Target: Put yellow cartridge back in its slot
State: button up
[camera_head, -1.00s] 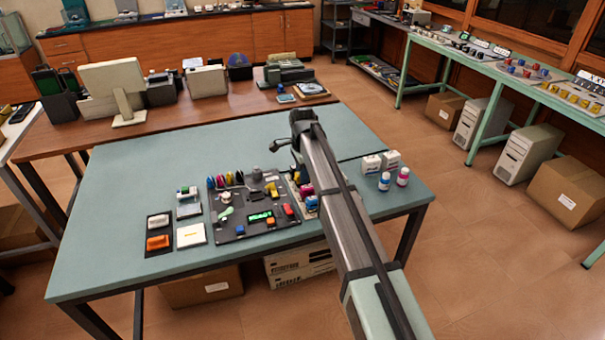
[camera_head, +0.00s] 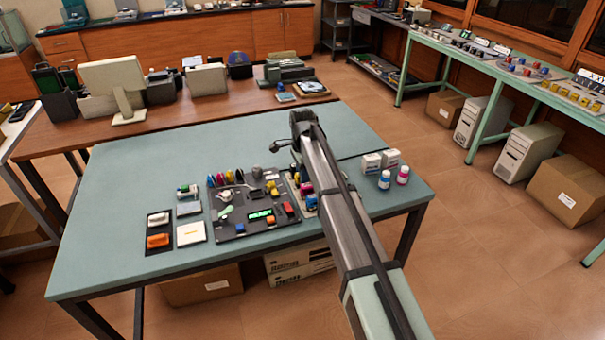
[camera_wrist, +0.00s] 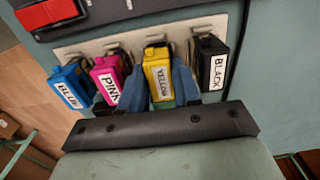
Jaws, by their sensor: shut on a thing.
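The yellow cartridge (camera_wrist: 158,75), labelled YELLOW, is between the two blue fingers of my gripper (camera_wrist: 159,88) in the wrist view. My gripper is shut on it. The cartridge is in line with the row of slots on a pale holder (camera_wrist: 133,38), between the pink and black cartridges. How deep it sits in its slot I cannot tell. In the head view my arm (camera_head: 335,190) reaches over the table and hides the gripper tips and most of the holder.
The blue cartridge (camera_wrist: 72,86) and pink cartridge (camera_wrist: 108,78) stand left of the yellow one, the black cartridge (camera_wrist: 211,62) close on its right. A dark control panel (camera_head: 232,232) lies beside the holder. Small bottles (camera_head: 384,180) and boxes stand to the right.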

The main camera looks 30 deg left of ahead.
jog(key=shift+f, duration=0.2)
jog(key=o, duration=1.4)
jog(key=shift+r, duration=0.15)
jog(key=shift+r, duration=3.65)
